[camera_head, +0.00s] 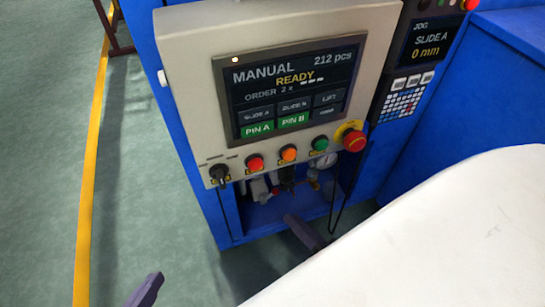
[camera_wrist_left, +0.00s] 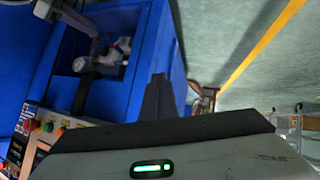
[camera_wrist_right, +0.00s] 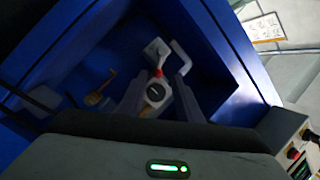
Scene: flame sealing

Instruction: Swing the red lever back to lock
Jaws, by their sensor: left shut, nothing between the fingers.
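A small red lever (camera_wrist_right: 159,73) shows in the right wrist view inside the blue cabinet's recess, between a pale grey block and a round white-faced fitting (camera_wrist_right: 155,93). My right gripper (camera_wrist_right: 160,95) is open, with its two fingers to either side of the fitting in the picture. Whether they touch anything is unclear. In the head view my right gripper (camera_head: 303,232) is at the recess below the control panel. My left gripper (camera_head: 150,287) is shut and empty, low and left over the floor. It also shows in the left wrist view (camera_wrist_left: 157,95).
The control panel (camera_head: 200,95) with several buttons and a screen overhangs the recess. A pressure gauge (camera_head: 314,174) and a hanging black cable are near the opening. Blue recess walls (camera_wrist_right: 85,50) enclose the right gripper. The green floor (camera_head: 135,170) at left is clear.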

